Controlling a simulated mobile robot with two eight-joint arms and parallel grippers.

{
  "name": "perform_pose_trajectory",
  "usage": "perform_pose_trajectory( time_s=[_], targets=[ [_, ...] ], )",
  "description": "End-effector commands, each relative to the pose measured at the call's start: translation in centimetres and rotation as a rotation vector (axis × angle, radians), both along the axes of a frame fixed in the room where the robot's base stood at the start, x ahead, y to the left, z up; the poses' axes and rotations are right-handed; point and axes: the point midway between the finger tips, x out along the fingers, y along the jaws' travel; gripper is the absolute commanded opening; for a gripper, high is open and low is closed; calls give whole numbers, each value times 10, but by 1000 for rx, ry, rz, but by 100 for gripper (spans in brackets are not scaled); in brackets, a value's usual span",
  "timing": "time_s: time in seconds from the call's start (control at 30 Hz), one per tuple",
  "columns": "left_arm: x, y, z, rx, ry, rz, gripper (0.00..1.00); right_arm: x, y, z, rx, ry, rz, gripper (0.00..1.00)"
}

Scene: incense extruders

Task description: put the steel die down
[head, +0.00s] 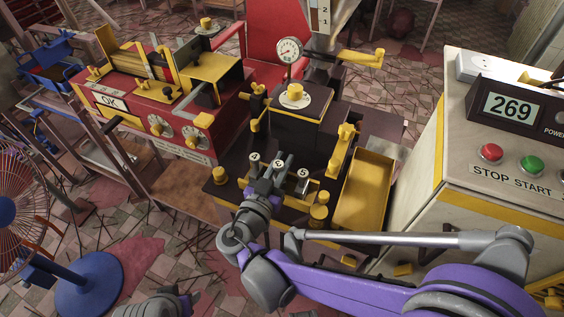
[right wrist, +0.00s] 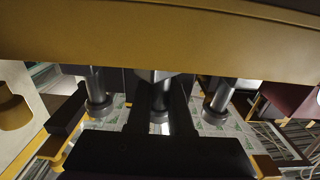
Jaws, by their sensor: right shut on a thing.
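Three steel dies with round numbered tops stand in a row at the front of the dark extruder bench in the head view. The left top (head: 254,157) seems to read 3, the right top (head: 303,172) reads 5, and the middle number is unclear. My right gripper (head: 280,170) is shut on the middle steel die (right wrist: 160,95), its dark fingers (right wrist: 160,112) on either side of it in the right wrist view. Whether this die is seated or slightly raised is unclear. A grey part of my left arm's end (head: 160,304) shows at the bottom edge; its jaws cannot be made out.
The neighbouring dies (right wrist: 98,95) and (right wrist: 217,100) stand close on both sides of the held one. A yellow tray (head: 365,190) lies right of the row. A dial gauge (head: 289,50) rises behind. A control cabinet (head: 500,190) reading 269 stands right; a red machine (head: 150,110) stands left.

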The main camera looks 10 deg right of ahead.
Motion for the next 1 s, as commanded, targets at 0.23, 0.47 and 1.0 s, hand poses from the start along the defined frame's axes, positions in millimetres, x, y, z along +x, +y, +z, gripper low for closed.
perform_pose_trajectory(
  time_s=[0.23, 0.47, 1.0],
  targets=[
    [0, 0, -2, 0, 1, 0, 50, 0, 0, -3, 0, 0, 0, 26],
    [0, 0, -2, 0, 0, 0, 50, 0, 0, -3, 0, 0, 0, 49],
    [-1, 0, 9, 0, -2, 0, 50, -42, 30, 2, 2, 0, 6, 49]
  ],
)
